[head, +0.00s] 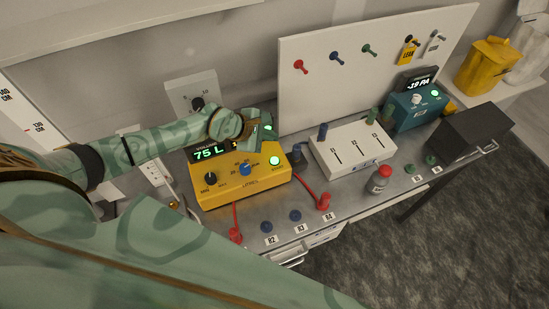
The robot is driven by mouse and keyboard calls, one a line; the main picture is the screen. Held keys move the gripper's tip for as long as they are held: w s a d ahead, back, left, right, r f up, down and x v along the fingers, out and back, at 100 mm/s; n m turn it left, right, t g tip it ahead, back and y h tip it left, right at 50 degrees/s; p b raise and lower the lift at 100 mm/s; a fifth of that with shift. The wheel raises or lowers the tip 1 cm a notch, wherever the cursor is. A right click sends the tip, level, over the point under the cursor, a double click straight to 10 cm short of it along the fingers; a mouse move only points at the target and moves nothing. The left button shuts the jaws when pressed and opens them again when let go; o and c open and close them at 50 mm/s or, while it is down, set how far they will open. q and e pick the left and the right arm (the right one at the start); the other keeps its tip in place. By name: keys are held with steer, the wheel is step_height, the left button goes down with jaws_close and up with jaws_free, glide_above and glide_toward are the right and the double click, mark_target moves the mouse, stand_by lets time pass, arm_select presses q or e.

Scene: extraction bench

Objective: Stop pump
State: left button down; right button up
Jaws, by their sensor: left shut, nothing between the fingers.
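A yellow box (232,190) on the bench has a lit display (209,152) reading 75 L and the word LITRES on its front. It carries a black knob (210,179), a blue knob (245,169) and a lit green button (274,160). I cannot read any label saying pump. My left gripper (266,132) is shut and empty, above the back right part of the yellow box. It hides part of the box's top. I cannot tell whether it touches the box. My right gripper is not in view.
Further right are a teal box (408,113) and a dark box (470,135). Red cables and plugs (324,202) lie along the bench front. A white pegboard (375,70) stands behind.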

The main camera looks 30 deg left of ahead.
mark_target(271, 161)
arm_select(q)
step_height(271, 161, down, 9)
steer(key=b, duration=0.7)
steer(key=shift+r+b, duration=0.15)
steer(key=shift+b, duration=0.2)
stand_by(1.4)
steer(key=shift+f+b, duration=0.3)
steer(key=shift+f, duration=0.2)
